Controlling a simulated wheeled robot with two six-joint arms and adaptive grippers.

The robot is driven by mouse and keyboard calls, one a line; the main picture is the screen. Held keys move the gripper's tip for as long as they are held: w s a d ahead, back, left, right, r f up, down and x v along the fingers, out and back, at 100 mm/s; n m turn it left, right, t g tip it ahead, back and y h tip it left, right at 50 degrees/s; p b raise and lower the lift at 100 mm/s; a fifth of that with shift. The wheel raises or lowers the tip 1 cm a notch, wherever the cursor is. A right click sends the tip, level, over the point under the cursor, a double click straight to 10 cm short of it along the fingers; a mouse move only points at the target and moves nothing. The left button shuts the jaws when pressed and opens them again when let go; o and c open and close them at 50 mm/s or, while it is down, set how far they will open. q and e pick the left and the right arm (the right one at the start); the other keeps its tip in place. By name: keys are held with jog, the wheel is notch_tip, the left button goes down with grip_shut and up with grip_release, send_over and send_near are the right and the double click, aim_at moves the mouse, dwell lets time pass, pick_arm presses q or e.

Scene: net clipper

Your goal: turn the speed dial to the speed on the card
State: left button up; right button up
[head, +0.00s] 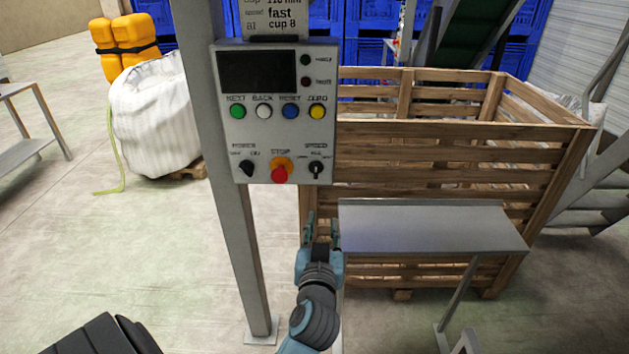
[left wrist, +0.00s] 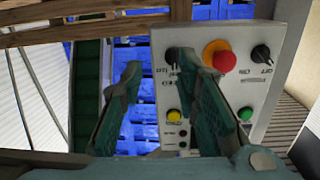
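The speed dial (head: 316,170) is a small black knob at the lower right of the grey control panel (head: 262,143). Its handle looks about vertical; the small labels around it are blurred. The card (head: 275,17) above the panel reads "fast" on its speed line; its top is cut off. My left gripper (head: 321,218) is open and empty, below the dial and apart from it. In the left wrist view the panel appears upside down, and the speed dial (left wrist: 172,56) shows between the open fingers, near the right fingertip. My right gripper is not in view.
The red stop button (head: 279,172) sits just left of the dial, with the black power knob (head: 246,168) beyond it. Coloured buttons line the panel's middle. A metal shelf (head: 430,226) and wooden crate (head: 455,131) stand to the right. A grey post (head: 238,240) carries the panel.

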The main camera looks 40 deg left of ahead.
pick_arm(q)
jog(key=n+y, duration=0.1)
send_near(316, 172)
jog(key=x, duration=0.8)
jog(key=shift+w+a+p, duration=0.2)
jog(key=shift+a+p, duration=0.05)
jog(key=shift+p, duration=0.05)
jog(key=shift+c, duration=0.6)
grip_shut()
